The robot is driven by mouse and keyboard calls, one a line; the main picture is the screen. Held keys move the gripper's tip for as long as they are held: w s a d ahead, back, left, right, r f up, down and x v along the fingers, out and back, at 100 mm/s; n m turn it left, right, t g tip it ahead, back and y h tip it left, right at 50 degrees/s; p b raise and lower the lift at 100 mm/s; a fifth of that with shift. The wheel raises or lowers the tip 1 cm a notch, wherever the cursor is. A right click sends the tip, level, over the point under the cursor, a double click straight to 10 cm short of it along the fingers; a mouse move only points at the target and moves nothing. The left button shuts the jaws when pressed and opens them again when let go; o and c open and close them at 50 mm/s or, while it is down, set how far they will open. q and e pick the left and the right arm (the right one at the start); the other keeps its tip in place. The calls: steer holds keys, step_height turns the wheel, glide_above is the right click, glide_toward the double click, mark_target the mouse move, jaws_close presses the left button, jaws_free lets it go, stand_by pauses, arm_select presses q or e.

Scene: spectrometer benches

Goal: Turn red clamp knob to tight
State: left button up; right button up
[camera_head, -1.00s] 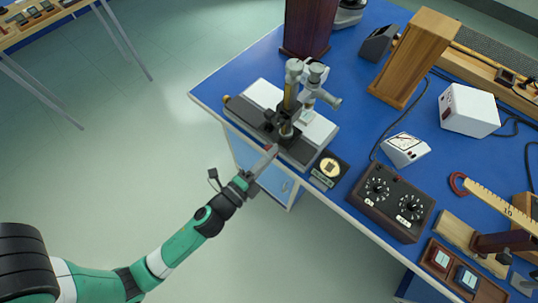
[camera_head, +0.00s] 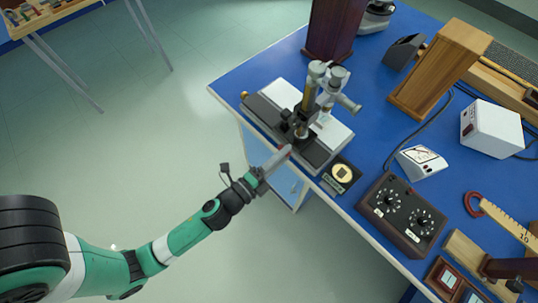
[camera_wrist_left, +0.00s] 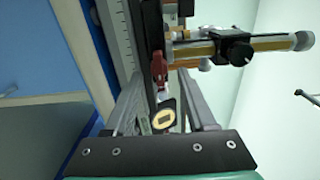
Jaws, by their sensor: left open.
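The red clamp knob (camera_wrist_left: 158,68) shows in the left wrist view between the tips of my open left gripper. The knob sits on the dark rail of the brass-and-grey instrument (camera_head: 322,92), which stands near the bench's front edge. In the head view my left gripper (camera_head: 284,153) reaches up to the front of this instrument, and only a small trace of red shows at its tips. Whether the fingers touch the knob I cannot tell. The brass tube (camera_wrist_left: 272,43) crosses the wrist view beyond the fingers. My right gripper is not in view.
A round-faced small plate (camera_head: 341,173) lies just right of my gripper. A dark box with two dials (camera_head: 402,215), a white meter (camera_head: 421,161) and a wooden box (camera_head: 440,68) stand farther right.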

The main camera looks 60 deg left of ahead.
arm_select(q)
steer(key=s+d+b, duration=0.2)
steer(key=s+b, duration=0.3)
steer(key=s, duration=0.6)
steer(key=shift+s+b, duration=0.25)
steer(key=shift+b, duration=0.15)
